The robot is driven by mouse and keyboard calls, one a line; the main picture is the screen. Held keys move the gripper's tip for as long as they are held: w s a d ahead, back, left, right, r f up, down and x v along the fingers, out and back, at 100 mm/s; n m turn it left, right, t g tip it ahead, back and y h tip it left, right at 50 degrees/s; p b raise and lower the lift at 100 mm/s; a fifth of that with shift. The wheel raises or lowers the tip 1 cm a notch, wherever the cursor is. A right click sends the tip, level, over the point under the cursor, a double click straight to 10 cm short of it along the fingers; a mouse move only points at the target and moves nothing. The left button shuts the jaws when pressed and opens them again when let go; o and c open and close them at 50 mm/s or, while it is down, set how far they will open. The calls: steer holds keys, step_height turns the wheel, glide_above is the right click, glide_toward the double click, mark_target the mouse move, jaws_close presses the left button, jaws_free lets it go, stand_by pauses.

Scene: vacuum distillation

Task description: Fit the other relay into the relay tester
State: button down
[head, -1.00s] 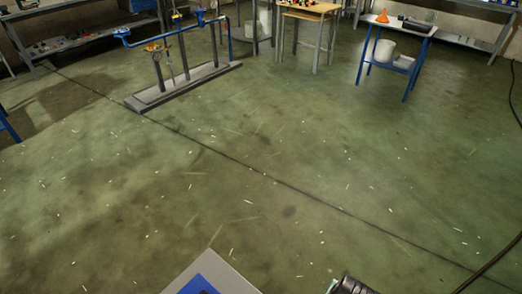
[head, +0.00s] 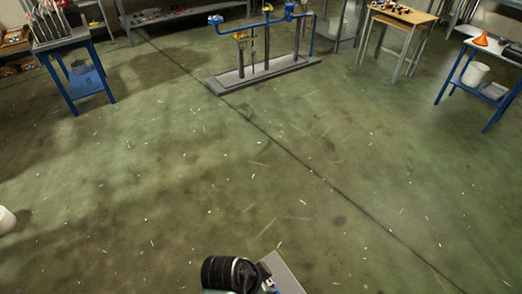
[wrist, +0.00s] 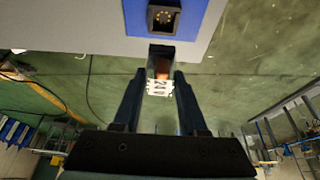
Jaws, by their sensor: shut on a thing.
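My gripper (wrist: 161,84) is shut on the relay (wrist: 159,88), a small box with a white 24V label and an orange-brown inside, seen between the fingertips in the wrist view. Beyond it at the top is a blue panel (wrist: 205,18) on a grey plate (wrist: 60,25). The relay appears apart from the socket. In the head view the grey plate (head: 285,272) is mostly hidden behind my arm, and the fingertips are not clear.
Green floor (head: 180,170) with scattered pale bits is open ahead. A blue table (head: 75,75) with a rack stands at left. A pipe stand (head: 262,73), a wooden table (head: 405,18) and a blue-legged table (head: 480,75) stand farther back. A white rounded object (head: 5,220) shows at the left edge.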

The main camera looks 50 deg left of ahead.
step_height(320, 180, down, 10)
steer(key=shift+s+r, duration=0.1)
stand_by(0.4)
steer(key=shift+c, duration=2.2)
jaws_free()
steer(key=shift+f, duration=0.2)
steer(key=shift+r, duration=0.25)
steer(key=v, duration=1.2)
